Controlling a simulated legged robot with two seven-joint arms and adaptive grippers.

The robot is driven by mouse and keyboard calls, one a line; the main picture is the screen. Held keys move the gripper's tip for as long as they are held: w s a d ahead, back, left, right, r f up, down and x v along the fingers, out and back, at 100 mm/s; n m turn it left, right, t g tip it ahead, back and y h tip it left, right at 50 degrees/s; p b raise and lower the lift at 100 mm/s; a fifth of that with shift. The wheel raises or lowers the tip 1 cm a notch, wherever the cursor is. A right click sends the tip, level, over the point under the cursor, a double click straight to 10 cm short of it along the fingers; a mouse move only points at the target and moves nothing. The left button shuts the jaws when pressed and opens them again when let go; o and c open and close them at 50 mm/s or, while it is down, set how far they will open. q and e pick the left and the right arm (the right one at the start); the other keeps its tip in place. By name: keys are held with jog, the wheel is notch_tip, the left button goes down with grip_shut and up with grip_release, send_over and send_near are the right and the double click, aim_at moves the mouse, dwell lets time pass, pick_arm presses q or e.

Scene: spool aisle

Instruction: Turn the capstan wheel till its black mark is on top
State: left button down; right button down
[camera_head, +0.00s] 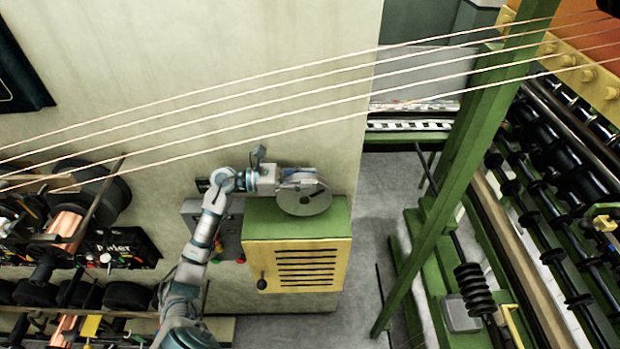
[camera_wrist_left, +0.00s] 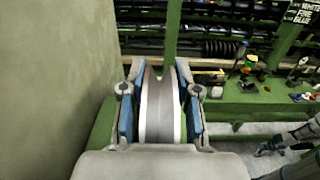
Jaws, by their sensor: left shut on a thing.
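The capstan wheel (camera_head: 304,203) is a grey metal disc above a green box with a yellow slatted front (camera_head: 297,266). My left gripper (camera_head: 312,184) reaches over it from the left and is at its upper rim. In the left wrist view, the wheel (camera_wrist_left: 161,112) stands edge-on between the two blue-padded fingers of my left gripper (camera_wrist_left: 157,103), which are shut on it. I cannot make out the black mark; the gripper covers the wheel's top in the head view.
A pale wall (camera_head: 230,110) stands behind the box. Several taut threads (camera_head: 300,90) cross above. A green post (camera_head: 465,160) and machine rollers (camera_head: 560,190) stand at right. Spools (camera_head: 95,185) are at left. Grey floor (camera_head: 372,200) lies open right of the box.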

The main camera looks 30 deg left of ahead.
pick_arm(q)
jog(key=shift+f, duration=0.2)
jog(key=c, duration=1.3)
grip_release()
jog(key=o, duration=0.4)
jog(key=shift+s+a, duration=0.1)
jog(key=shift+a, duration=0.05)
jog(key=shift+o, duration=0.3)
jog(key=shift+s+a, duration=0.1)
jog(key=shift+a, duration=0.7)
jog(key=v, duration=1.2)
